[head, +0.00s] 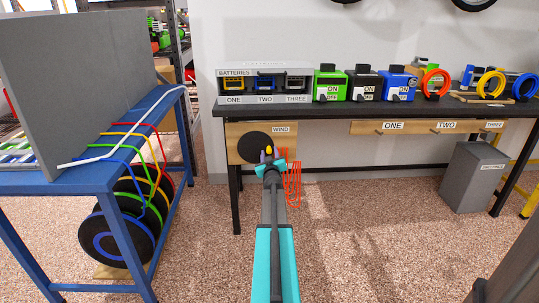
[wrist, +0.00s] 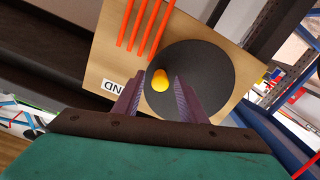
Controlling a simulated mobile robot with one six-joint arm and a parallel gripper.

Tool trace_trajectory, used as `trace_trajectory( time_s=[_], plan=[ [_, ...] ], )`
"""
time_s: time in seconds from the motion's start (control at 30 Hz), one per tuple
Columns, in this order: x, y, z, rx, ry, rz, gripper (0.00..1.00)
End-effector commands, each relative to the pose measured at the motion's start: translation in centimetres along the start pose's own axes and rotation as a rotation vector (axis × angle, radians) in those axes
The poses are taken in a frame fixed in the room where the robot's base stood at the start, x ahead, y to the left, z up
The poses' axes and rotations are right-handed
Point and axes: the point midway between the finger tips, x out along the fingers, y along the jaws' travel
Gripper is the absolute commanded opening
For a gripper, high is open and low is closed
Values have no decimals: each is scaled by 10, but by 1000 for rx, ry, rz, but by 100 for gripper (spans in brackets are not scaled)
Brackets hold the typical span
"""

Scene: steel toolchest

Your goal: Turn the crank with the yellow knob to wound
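The crank is a dark round disc (head: 254,147) on a light wooden board labelled WIND, under the left end of the black bench. It fills the middle of the wrist view (wrist: 212,72). Its yellow knob (head: 269,151) is at the disc's lower right in the head view. My gripper (head: 269,160) is in front of the knob. In the wrist view my gripper (wrist: 158,88) is open, with its purple fingers on either side of the yellow knob (wrist: 160,80) and a gap to each. Whether the tips reach around it in depth I cannot tell.
Orange cord (head: 293,182) hangs in loops right of the disc, close to my gripper. Battery boxes (head: 265,84) and switch boxes stand on the bench (head: 430,108). A blue table (head: 60,180) with coloured cord reels is at left, a grey bin (head: 470,178) at right.

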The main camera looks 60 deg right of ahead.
Motion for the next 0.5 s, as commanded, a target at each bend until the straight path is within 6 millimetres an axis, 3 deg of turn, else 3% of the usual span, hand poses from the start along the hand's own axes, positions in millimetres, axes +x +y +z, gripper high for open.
trace_trajectory(
  time_s=[0.43,0.5],
  plan=[
    [5,0,0,0,0,0,38],
    [5,0,0,0,0,0,30]
  ],
)
